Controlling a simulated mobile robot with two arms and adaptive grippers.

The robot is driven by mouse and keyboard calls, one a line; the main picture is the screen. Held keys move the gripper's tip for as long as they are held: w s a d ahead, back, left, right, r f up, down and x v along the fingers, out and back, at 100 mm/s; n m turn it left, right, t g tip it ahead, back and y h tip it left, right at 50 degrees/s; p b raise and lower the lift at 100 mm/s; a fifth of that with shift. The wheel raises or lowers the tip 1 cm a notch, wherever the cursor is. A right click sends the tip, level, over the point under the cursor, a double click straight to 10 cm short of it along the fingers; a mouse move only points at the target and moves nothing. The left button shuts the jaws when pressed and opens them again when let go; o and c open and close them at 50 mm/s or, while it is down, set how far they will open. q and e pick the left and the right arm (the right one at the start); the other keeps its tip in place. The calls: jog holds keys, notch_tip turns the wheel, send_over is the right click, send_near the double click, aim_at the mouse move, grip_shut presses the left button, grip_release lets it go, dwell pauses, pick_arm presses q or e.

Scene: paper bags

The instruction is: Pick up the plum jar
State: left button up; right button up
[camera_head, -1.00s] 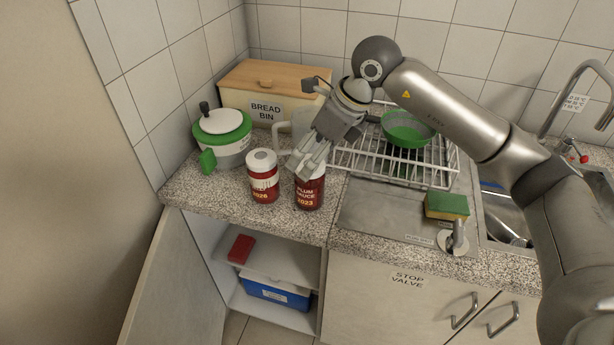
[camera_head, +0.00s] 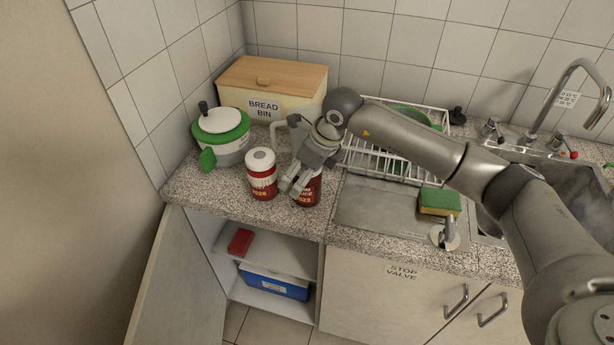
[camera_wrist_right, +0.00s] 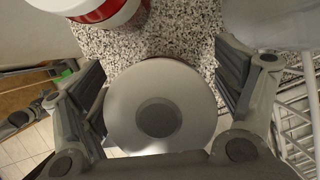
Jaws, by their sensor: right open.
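The plum jar (camera_head: 308,193) is a dark red jar labelled "plum sauce 2023". It stands upright on the speckled counter, its top partly hidden by my right gripper (camera_head: 294,187). In the right wrist view its round pale lid (camera_wrist_right: 190,110) with a grey centre lies between the two fingers of my right gripper (camera_wrist_right: 160,95). The gripper is open, with the fingers on either side of the lid; whether either touches it I cannot tell.
A similar red jar (camera_head: 262,178) with a white lid stands close on the left. A green-and-white pot (camera_head: 222,140), a bread bin (camera_head: 265,108) and a white jug (camera_head: 280,137) stand behind. A wire dish rack (camera_head: 375,160) is to the right. An open cupboard lies below.

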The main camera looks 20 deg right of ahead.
jog(key=shift+f, duration=0.15)
jog(key=c, duration=1.4)
jog(key=shift+w, duration=0.1)
jog(key=shift+c, duration=0.9)
